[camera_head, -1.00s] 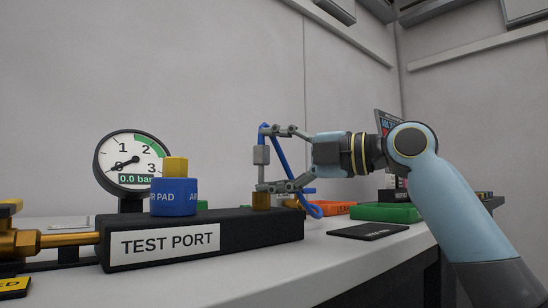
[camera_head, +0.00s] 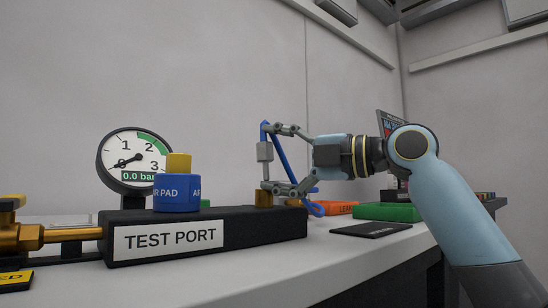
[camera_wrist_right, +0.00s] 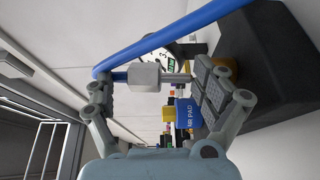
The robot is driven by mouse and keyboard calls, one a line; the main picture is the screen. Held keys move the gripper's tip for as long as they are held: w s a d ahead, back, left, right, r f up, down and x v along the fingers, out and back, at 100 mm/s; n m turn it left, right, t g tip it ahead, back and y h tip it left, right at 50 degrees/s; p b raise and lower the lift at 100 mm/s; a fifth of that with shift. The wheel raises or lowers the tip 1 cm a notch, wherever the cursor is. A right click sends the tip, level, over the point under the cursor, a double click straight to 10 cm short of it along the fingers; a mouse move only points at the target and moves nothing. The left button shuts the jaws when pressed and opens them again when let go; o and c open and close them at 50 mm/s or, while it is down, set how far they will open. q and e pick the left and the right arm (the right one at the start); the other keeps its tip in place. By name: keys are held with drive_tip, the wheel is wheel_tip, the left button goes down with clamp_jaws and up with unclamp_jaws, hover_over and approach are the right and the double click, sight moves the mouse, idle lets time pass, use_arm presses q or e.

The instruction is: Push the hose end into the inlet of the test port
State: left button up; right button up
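The hose end is a grey block (camera_head: 264,152) with a thin metal tip, upright with the blue hose at its top. The test port (camera_head: 250,228) is a black bar; its brass inlet (camera_head: 263,198) lies below the hose end. My right gripper (camera_head: 268,158) has its fingers wide apart, one by the hose's top, one below the block. In the right wrist view, the hose end (camera_wrist_right: 145,77) lies between the fingers. The lower finger hides the tip's end and part of the inlet, so seating and finger contact are unclear. My left gripper is out of view.
A round gauge (camera_head: 134,162) reading 0.0 bar stands behind the port. A blue AIR PAD knob (camera_head: 177,194) sits on the port, left of the inlet. Brass fittings (camera_head: 30,237) lie at far left. Green (camera_head: 388,212) and orange (camera_head: 343,208) trays lie to the right.

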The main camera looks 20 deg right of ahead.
sight(300, 208)
drive_tip(key=shift+w+d+f+h, duration=0.1)
drive_tip(key=shift+d+f+h, duration=0.1)
drive_tip(key=shift+f, duration=0.3)
drive_tip(key=shift+w+d+f+h, duration=0.1)
drive_tip(key=shift+f+h, duration=0.1)
drive_tip(key=shift+f, duration=0.25)
drive_tip(key=shift+s+d+f, duration=0.1)
drive_tip(key=shift+s+d, duration=0.1)
drive_tip(key=shift+d, duration=0.1)
drive_tip(key=v, duration=0.3)
drive_tip(key=shift+w+d, duration=0.15)
drive_tip(key=shift+d, duration=0.15)
drive_tip(key=shift+s+d+r, duration=0.15)
drive_tip(key=shift+s+r, duration=0.15)
drive_tip(key=shift+s, duration=0.2)
drive_tip(key=shift+r, duration=0.1)
drive_tip(key=shift+r, duration=0.1)
